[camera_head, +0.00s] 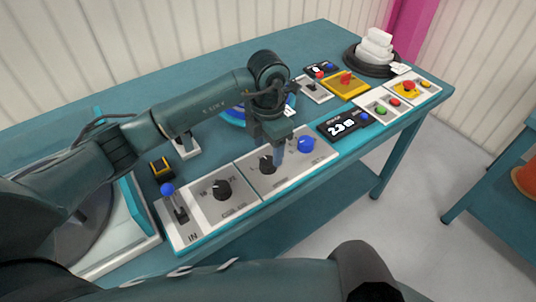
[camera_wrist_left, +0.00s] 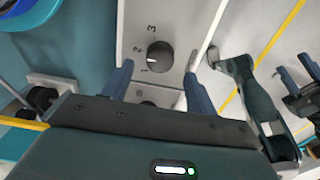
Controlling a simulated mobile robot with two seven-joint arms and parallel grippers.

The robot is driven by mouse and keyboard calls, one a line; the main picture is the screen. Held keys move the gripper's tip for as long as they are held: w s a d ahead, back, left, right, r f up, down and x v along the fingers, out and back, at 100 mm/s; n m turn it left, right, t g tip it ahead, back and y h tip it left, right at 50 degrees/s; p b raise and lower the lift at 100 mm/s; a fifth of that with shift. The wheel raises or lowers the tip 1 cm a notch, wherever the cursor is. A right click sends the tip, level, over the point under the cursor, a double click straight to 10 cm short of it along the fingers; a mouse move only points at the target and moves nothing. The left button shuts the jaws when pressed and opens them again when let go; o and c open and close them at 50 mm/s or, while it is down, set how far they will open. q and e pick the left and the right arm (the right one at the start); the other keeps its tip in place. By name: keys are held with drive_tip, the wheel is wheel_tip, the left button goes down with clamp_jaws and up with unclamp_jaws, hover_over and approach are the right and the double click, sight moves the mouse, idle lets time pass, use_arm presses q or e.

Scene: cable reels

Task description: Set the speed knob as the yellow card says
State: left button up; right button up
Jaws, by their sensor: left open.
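My left gripper (camera_head: 279,155) is open above the control panel, beside a black knob (camera_head: 267,165). In the left wrist view its two fingers (camera_wrist_left: 158,87) are apart with nothing between them. That view shows a black knob (camera_wrist_left: 160,56) with marks 1, 2 and 3; its white pointer faces left, at about 1 to 2. Another dark knob (camera_wrist_left: 147,103) is partly hidden by the gripper body. Another black knob (camera_head: 222,190) sits on the panel at the left. I cannot tell which knob is labelled speed. I cannot make out a yellow card.
A display (camera_head: 342,127), button box (camera_head: 383,107) and yellow switch plate (camera_head: 345,83) stand to the right. A white stack (camera_head: 375,47) stands at the back. My left arm hides much of the table.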

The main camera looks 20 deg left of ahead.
sight(268, 160)
use_arm(q)
drive_tip(key=shift+f, duration=2.05)
drive_tip(key=shift+c, duration=0.2)
drive_tip(key=c, duration=0.9)
